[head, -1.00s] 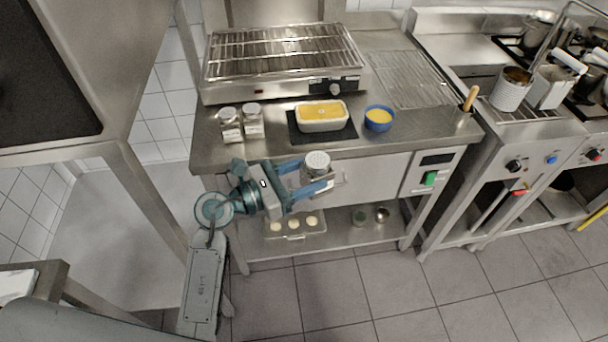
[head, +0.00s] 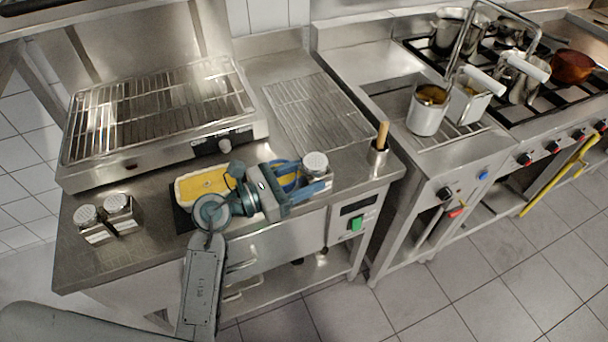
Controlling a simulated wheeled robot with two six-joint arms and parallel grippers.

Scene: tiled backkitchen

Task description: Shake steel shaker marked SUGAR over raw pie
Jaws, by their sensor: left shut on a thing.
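My left gripper (head: 306,178) is shut on a steel shaker (head: 316,163) with a pierced top, which it holds upright near the counter's front edge. The marking on this shaker cannot be read. A pale rectangular dish with a smooth yellow filling (head: 203,187), which looks to be the pie, sits on a dark mat on the steel counter, left of the shaker. My left wrist hides part of the dish. My right gripper is not in view.
Two more shakers (head: 89,224) (head: 120,208) stand at the counter's left. A grill (head: 155,120) and wire rack (head: 315,112) lie behind. A wooden-handled tool stands in a holder (head: 378,155) at right.

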